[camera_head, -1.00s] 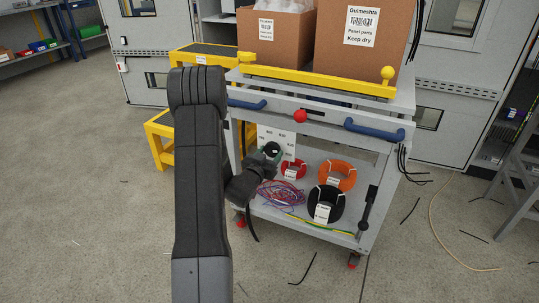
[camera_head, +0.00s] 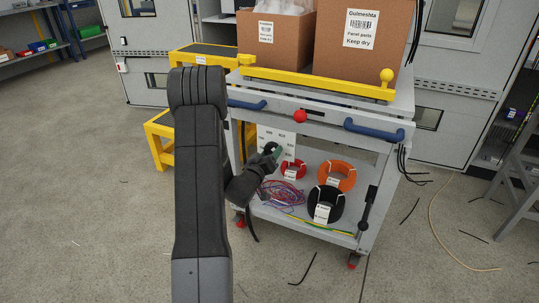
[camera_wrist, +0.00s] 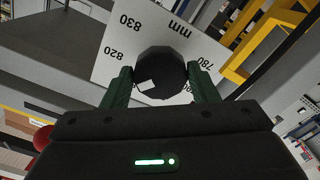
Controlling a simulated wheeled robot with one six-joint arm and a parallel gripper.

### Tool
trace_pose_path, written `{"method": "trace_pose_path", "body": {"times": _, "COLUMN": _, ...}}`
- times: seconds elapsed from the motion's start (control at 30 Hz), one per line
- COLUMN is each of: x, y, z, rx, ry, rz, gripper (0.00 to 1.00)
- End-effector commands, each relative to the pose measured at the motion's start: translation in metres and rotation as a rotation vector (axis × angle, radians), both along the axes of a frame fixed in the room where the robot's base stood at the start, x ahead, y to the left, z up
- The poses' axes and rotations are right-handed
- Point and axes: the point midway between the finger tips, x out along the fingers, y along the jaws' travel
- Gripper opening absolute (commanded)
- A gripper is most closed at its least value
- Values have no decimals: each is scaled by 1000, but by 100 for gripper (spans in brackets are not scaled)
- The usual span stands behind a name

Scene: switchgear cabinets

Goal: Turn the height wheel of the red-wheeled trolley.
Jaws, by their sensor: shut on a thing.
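The trolley (camera_head: 378,205) is grey with red caster wheels (camera_head: 352,262) and blue handles. In the wrist view, the height wheel (camera_wrist: 160,70) is a dark, many-sided knob with a small white mark at its lower left. It sits in front of a white mm scale plate (camera_wrist: 120,45), which also shows in the head view (camera_head: 284,139). My gripper (camera_wrist: 160,85) is shut on the wheel, one green finger on each side. In the head view my gripper (camera_head: 272,150) is at the trolley's left side, and the wheel is mostly hidden by it.
Cardboard boxes (camera_head: 360,45) stand on the trolley top behind a yellow bar (camera_head: 310,81). A red ball knob (camera_head: 300,116) sits on the front. Cable coils (camera_head: 337,175) and loose wires lie on the lower shelf. A yellow step (camera_head: 160,140) stands left; floor in front is mostly clear.

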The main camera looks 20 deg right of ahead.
Motion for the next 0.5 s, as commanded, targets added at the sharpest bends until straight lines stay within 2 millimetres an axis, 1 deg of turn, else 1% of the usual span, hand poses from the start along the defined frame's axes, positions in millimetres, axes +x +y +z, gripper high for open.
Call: {"method": "trace_pose_path", "body": {"times": 0.5, "x": -1, "y": -1, "z": 2, "rx": -318, "ry": 374, "rz": 1, "gripper": 31}}
